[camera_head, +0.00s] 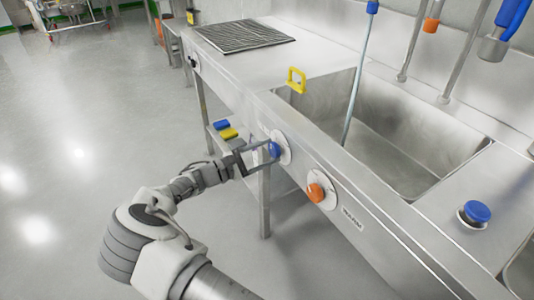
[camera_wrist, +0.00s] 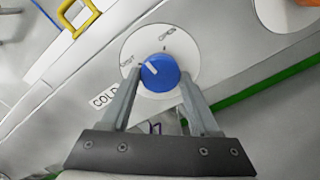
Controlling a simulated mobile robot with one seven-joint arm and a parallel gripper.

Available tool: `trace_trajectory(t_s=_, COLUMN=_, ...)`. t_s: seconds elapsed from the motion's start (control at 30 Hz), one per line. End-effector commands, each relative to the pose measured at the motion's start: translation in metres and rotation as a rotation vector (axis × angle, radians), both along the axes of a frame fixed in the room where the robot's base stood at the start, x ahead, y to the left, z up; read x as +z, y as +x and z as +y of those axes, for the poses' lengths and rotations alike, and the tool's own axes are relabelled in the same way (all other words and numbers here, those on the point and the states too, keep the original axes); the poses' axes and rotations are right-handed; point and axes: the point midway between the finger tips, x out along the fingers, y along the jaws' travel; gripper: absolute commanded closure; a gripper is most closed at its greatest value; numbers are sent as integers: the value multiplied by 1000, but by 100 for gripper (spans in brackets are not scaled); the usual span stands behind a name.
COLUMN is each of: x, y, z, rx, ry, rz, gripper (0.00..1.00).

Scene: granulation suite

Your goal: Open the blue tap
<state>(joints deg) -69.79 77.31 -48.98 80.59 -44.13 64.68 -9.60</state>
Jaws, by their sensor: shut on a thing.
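The blue tap (camera_head: 275,149) is a round knob on a white disc on the front panel of the steel sink counter. In the wrist view the blue tap (camera_wrist: 160,72) has a pale pointer mark slanting to the upper left, and a label reading "COLD" lies beside the disc. My gripper (camera_head: 262,150) reaches the knob from the left. In the wrist view my gripper (camera_wrist: 160,85) has one finger on each side of the knob, shut on it. The fingertips are partly hidden against the knob's sides.
An orange knob (camera_head: 316,192) on its own white disc sits to the right on the same panel. A yellow handle (camera_head: 296,80) stands at the sink's edge. A blue knob (camera_head: 477,212) is on the counter top. Open floor lies left of the counter.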

Motion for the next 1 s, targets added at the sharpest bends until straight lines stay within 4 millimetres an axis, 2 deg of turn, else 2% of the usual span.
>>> trace_trajectory(t_s=0.6, x=-1, y=0, z=1, rx=1, ry=323, rz=-475, gripper=94)
trace_trajectory(t_s=1.0, x=0, y=0, z=1, rx=1, ry=464, rz=-686, gripper=94)
